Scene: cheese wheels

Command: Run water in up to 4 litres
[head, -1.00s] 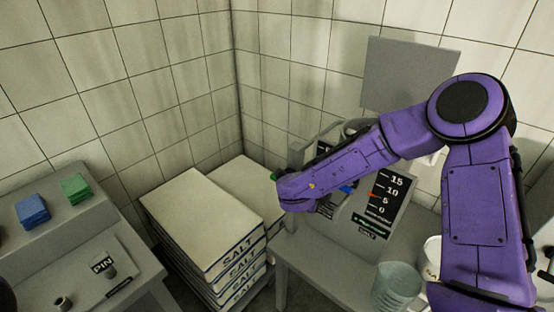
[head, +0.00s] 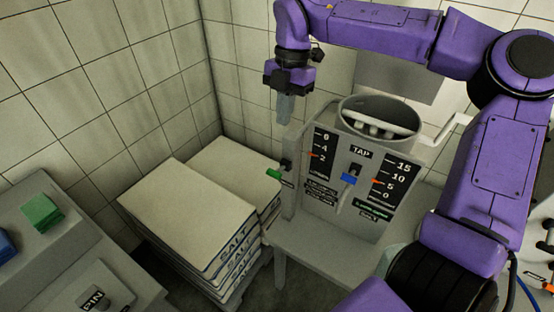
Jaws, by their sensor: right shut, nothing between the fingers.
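The grey tank unit (head: 340,215) stands on a grey table against the wall. A blue lever (head: 348,180) sits below the TAP label (head: 360,153). A green-tipped lever (head: 274,174) sticks out at the unit's left. My right gripper (head: 285,120) is shut and empty, pointing down above the left post, apart from the levers. My left gripper is out of view.
Stacked salt sacks (head: 195,210) stand left of the table (head: 330,255). A sloped grey console (head: 60,255) with green and blue blocks is at the far left. A round open vessel (head: 380,115) tops the unit. My right arm hides the table's right side.

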